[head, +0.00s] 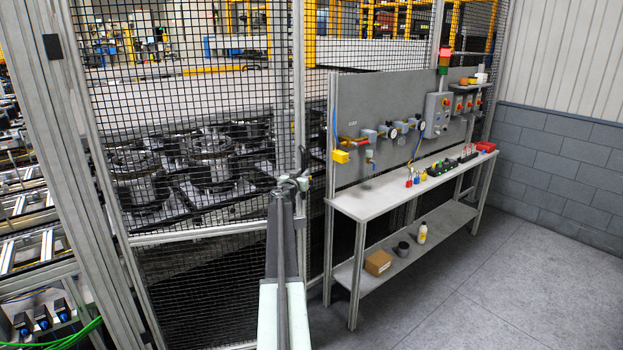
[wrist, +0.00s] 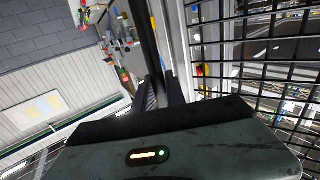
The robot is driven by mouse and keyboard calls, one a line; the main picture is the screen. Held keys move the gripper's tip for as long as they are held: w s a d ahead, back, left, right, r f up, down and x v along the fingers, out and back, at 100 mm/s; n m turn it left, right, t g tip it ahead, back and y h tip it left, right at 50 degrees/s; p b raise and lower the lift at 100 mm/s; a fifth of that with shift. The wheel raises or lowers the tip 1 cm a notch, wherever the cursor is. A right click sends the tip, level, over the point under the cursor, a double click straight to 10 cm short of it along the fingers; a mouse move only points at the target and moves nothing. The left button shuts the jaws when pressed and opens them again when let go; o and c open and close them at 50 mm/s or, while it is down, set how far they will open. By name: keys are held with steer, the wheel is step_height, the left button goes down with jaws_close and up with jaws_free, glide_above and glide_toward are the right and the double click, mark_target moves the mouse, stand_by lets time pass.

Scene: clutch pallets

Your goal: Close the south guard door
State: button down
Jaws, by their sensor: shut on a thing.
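The guard door is a black mesh panel in a pale metal frame, with an upright edge post (head: 299,90) and a cross rail (head: 200,234) in the head view. My gripper (head: 290,184) is at that edge post, about mid-height, shut on what looks like the door's handle. The handle itself is mostly hidden by the jaws. In the wrist view the dark jaws (wrist: 164,98) reach up to the pale post (wrist: 180,50), with the door mesh (wrist: 270,60) to the right. I cannot tell how far the door stands from its closing post.
A grey workbench (head: 400,190) with a back panel (head: 380,90) stands just right of the door edge. A thick metal post (head: 50,120) is at left. Machinery (head: 210,160) lies behind the mesh. The floor (head: 500,270) at front right is clear.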

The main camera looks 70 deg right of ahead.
steer(key=shift+s+d, duration=0.1)
steer(key=shift+d, duration=0.05)
steer(key=c, duration=1.4)
jaws_free()
steer(key=shift+s, duration=0.1)
steer(key=shift+o, duration=0.2)
steer(key=shift+w, duration=0.2)
steer(key=a, duration=0.8)
steer(key=shift+s, duration=0.3)
